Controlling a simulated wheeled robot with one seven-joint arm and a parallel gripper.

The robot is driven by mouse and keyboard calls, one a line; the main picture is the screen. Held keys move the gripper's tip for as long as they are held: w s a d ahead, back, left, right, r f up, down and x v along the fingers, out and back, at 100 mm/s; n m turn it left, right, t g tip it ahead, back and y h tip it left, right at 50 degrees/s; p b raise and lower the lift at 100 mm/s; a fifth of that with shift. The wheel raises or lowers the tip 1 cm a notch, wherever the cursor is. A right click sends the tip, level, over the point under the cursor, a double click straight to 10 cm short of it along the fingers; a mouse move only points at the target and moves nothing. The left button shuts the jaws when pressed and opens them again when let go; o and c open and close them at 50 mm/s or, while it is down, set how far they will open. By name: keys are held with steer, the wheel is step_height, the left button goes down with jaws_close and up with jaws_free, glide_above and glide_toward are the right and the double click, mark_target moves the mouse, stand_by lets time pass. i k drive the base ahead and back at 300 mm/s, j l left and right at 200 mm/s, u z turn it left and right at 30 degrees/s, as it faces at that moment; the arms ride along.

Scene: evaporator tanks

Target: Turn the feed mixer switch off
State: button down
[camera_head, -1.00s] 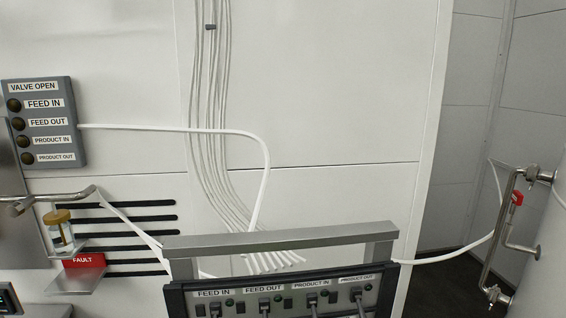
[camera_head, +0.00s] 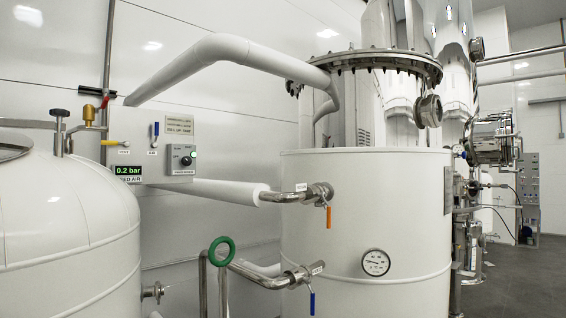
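The knob's exact position is also too small to tell. My gripper is not in view.
A white domed tank (camera_head: 70,225) stands at left and a large cylindrical tank (camera_head: 370,215) in the middle. Open floor (camera_head: 525,280) lies at right.

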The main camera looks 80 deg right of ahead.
mark_target(186, 161)
steer(key=z, duration=2.05)
